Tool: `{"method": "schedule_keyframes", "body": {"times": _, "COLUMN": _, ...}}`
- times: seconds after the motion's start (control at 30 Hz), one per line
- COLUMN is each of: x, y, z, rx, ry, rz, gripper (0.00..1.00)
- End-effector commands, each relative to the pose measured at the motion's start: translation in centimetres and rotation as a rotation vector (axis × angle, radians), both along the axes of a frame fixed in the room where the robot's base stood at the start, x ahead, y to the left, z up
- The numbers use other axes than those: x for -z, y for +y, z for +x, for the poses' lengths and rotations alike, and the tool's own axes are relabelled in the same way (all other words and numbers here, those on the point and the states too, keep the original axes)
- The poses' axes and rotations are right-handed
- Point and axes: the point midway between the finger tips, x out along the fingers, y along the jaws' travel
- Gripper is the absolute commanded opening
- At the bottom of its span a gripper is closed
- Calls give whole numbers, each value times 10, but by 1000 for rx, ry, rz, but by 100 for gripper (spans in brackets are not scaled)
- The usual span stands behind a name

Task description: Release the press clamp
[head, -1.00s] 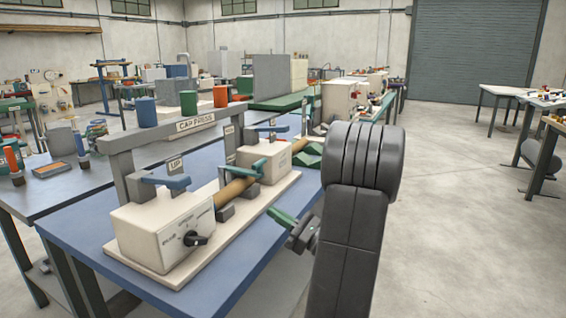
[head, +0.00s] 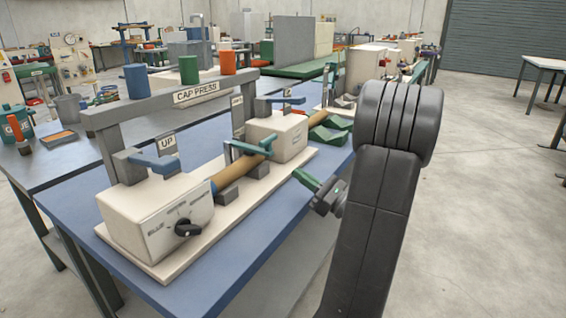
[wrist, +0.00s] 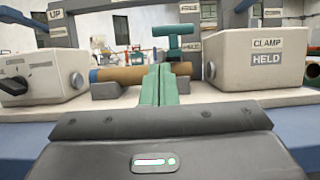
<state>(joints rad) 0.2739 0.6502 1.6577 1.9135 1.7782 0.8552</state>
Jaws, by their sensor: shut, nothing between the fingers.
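The cap press stands on a cream base plate (head: 172,268). The right box (wrist: 262,62) reads CLAMP and HELD. The left box (head: 158,212) has a black knob (head: 187,229). My gripper (head: 298,174) is shut and empty, in front of the tube and apart from it. In the wrist view its green fingers (wrist: 159,84) hide part of the tube.
A grey frame (head: 105,125) labelled CAP PRESS carries blue, green and orange cylinders. Open floor (head: 480,200) lies on the right.

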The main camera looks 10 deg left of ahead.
Motion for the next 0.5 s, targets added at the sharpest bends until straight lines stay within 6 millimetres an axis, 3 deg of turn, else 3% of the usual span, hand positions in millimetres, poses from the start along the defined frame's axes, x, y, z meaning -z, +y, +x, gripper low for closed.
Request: {"method": "schedule_keyframes", "body": {"times": 0.5, "x": -31, "y": 72, "z": 25, "rx": -2, "ry": -2, "rz": 0, "gripper": 0}}
